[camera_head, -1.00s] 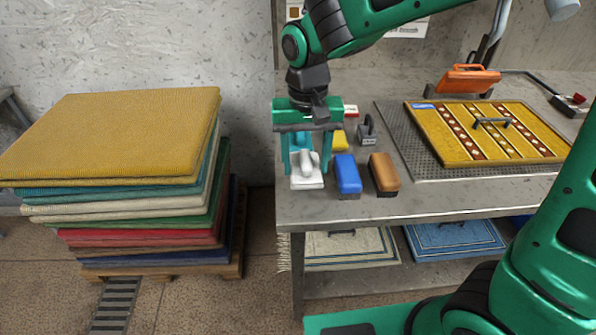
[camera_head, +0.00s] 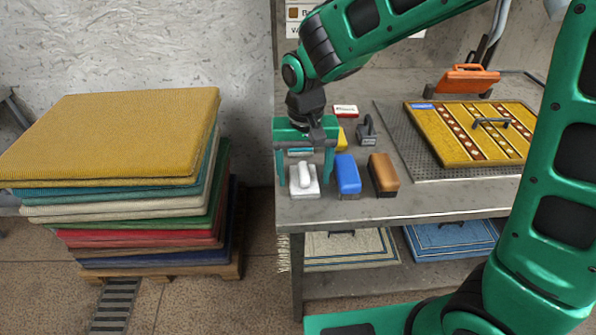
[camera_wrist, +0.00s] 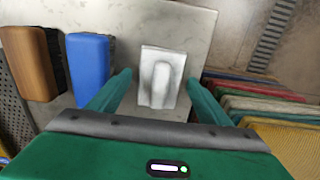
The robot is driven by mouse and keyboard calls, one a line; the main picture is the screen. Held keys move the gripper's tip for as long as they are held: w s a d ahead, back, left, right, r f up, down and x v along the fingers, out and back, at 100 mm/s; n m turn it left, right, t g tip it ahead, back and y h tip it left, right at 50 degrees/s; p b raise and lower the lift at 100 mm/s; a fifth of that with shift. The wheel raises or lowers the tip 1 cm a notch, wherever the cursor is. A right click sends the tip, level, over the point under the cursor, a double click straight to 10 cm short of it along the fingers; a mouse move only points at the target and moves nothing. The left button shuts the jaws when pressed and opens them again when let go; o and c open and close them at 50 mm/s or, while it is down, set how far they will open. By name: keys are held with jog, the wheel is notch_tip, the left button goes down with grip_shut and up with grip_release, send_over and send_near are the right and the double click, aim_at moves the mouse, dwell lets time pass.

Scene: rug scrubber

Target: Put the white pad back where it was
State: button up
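The white pad (camera_head: 304,180), a flat block with a raised handle, rests on the left end of the grey bench (camera_head: 430,208), near its front edge. It also shows in the wrist view (camera_wrist: 161,78), lying ahead of and between my fingertips. My gripper (camera_head: 306,174) is open, with its two green fingers spread wider than the pad. In the wrist view the fingers (camera_wrist: 160,82) stand apart on either side, and a gap shows between them and the pad. The pad is not held.
A blue brush (camera_head: 347,175) and a brown brush (camera_head: 383,174) stand just right of the pad. A yellow block (camera_head: 342,139) and a grey weight-like tool (camera_head: 367,131) are behind. A yellow mat (camera_head: 452,135) lies further right. Stacked rugs (camera_head: 110,135) stand left of the bench.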

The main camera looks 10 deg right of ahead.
aim_at(304, 171)
jog(key=shift+r, duration=0.15)
notch_tip(304, 171, up, 12)
dwell(0.7)
jog(key=s+d+m, duration=0.2)
jog(key=s+d, duration=0.1)
jog(key=d, duration=0.9)
jog(key=s+d+m, duration=0.1)
jog(key=s+d, duration=0.2)
jog(key=d, duration=0.9)
jog(key=s+d+f+m, duration=0.1)
jog(key=s+d+f, duration=0.1)
jog(key=s+d, duration=0.3)
jog(key=s+d+f+m, duration=0.2)
jog(key=s+d, duration=0.3)
jog(key=s, duration=0.4)
jog(key=shift+s+f, duration=0.4)
jog(key=shift+f, duration=0.05)
